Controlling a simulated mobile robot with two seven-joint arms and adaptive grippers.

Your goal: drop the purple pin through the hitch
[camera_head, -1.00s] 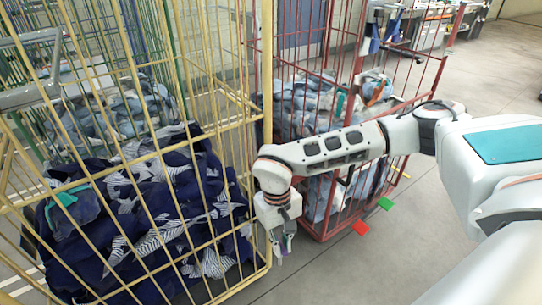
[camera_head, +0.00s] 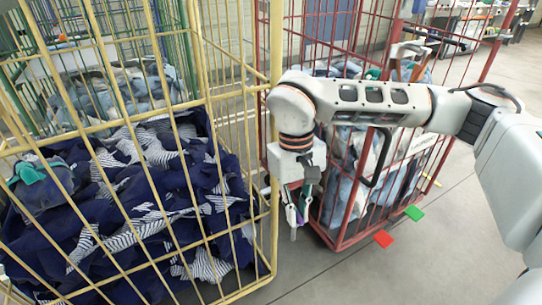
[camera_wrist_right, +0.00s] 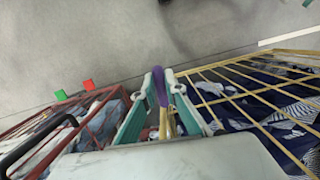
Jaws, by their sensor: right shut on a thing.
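My right gripper (camera_head: 296,215) hangs pointing down between the yellow cage cart (camera_head: 277,130) and the red cage cart (camera_head: 345,243). It is shut on the purple pin (camera_wrist_right: 159,84), which shows between the two green-grey fingers in the right wrist view. In the head view the pin is mostly hidden by the fingers; only a small purple patch shows. I cannot make out the hitch clearly in either view. A yellow bar shows just below the pin in the wrist view, but I cannot tell whether they touch. My left gripper is not in view.
The yellow cart holds dark blue and striped cloth bags (camera_head: 150,220). The red cart holds pale blue bags (camera_head: 345,180). A red tag (camera_head: 383,238) and a green tag (camera_head: 414,213) sit by the red cart's base. Grey floor (camera_head: 450,265) is clear at the lower right.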

